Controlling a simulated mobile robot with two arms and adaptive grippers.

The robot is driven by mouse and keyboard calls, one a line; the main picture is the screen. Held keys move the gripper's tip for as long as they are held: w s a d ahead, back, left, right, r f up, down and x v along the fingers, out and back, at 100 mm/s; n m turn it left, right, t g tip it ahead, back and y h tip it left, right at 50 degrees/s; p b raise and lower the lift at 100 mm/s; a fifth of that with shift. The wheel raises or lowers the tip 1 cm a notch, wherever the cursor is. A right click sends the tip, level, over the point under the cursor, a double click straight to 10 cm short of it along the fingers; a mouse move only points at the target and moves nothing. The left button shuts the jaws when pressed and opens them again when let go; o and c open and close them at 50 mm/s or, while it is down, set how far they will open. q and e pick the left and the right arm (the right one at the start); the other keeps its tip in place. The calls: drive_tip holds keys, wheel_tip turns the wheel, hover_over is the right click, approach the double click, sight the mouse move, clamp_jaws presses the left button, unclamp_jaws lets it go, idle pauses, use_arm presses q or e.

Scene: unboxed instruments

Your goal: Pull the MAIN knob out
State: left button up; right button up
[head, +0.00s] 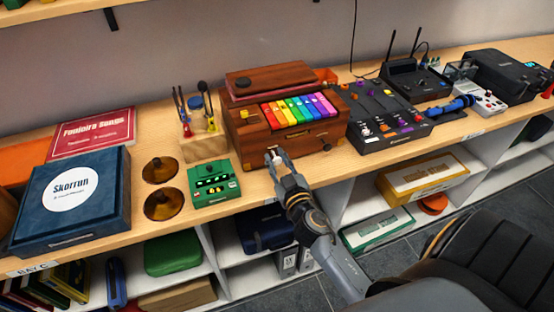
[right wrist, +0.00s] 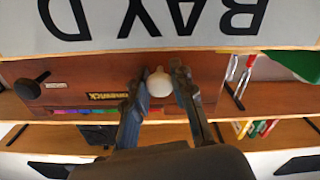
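A brown wooden instrument box (head: 246,136) with rainbow-coloured keys stands on the shelf top. A pale round knob (right wrist: 160,82) is on its front in the right wrist view. No MAIN label can be read. My right gripper (head: 278,157) is at the front of the box; its fingers (right wrist: 161,90) stand on both sides of the pale knob and seem to touch it. I cannot tell how far the knob stands out. A dark knob (head: 326,147) sits further right on the same front and also shows in the right wrist view (right wrist: 28,88). My left gripper is out of view.
A green pedal box (head: 214,184) and brass discs (head: 163,205) are left of the wooden box. A black control panel (head: 391,137) is close on its right. A wooden stand with tools (head: 205,146) is behind left. The shelf edge runs below my right gripper.

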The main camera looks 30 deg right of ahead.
clamp_jaws()
drive_tip(key=shift+s+a+f, duration=0.1)
drive_tip(key=shift+s+f, duration=0.05)
drive_tip(key=shift+s, duration=0.25)
drive_tip(key=shift+b+v, duration=0.35)
drive_tip(key=shift+v, duration=0.45)
drive_tip(key=shift+w, duration=0.15)
drive_tip(key=o, duration=0.9)
unclamp_jaws()
drive_tip(key=v, duration=0.8)
